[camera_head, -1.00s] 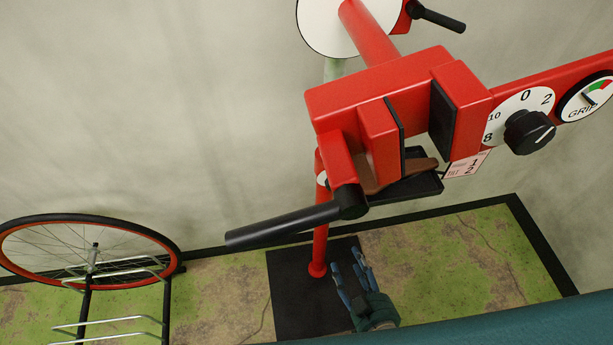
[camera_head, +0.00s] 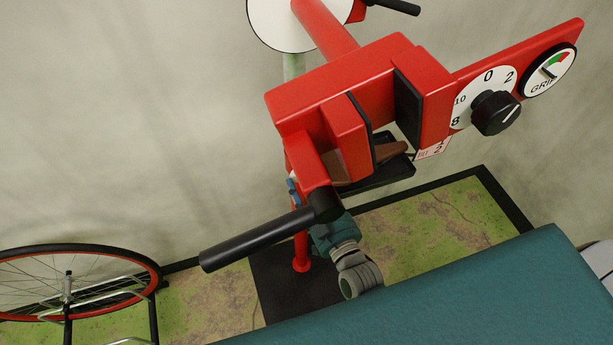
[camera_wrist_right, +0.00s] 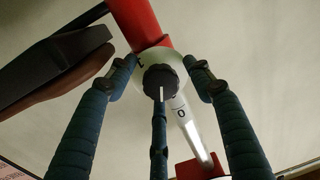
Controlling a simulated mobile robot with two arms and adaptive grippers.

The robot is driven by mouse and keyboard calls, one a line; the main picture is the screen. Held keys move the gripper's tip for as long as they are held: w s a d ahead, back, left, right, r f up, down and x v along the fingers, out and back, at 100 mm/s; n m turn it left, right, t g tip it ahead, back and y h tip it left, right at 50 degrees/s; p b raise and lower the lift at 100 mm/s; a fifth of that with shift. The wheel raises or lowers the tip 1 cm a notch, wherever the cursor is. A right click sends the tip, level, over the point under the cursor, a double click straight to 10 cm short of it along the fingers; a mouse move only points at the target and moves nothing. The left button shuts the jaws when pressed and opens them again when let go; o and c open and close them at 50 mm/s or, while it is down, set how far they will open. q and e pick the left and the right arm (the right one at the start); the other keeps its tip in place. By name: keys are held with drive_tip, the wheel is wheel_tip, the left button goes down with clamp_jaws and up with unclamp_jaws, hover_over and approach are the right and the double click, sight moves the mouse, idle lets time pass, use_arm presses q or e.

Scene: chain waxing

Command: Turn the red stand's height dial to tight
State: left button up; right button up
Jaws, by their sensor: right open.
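The red stand (camera_head: 345,85) stands by the wall with its clamp in the upper middle of the head view. In the right wrist view a black dial knob (camera_wrist_right: 161,80) sits on a round white plate on the stand's post; I take it for the height dial. Its white line points down the picture, left of a 0 mark. The word tight is not readable. My right gripper (camera_wrist_right: 162,68) is open, its fingers on both sides of the knob and one below. Contact cannot be told. In the head view this gripper (camera_head: 332,235) is partly hidden behind the clamp.
A long black handle (camera_head: 260,238) projects left from the clamp, close above my right gripper. Another black knob (camera_head: 496,113) and a grip gauge (camera_head: 549,72) are on the right bar. A bicycle wheel (camera_head: 75,250) stands at lower left.

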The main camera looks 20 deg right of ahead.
drive_tip(key=shift+w, duration=0.45)
drive_tip(key=shift+c, duration=0.2)
drive_tip(key=c, duration=1.1)
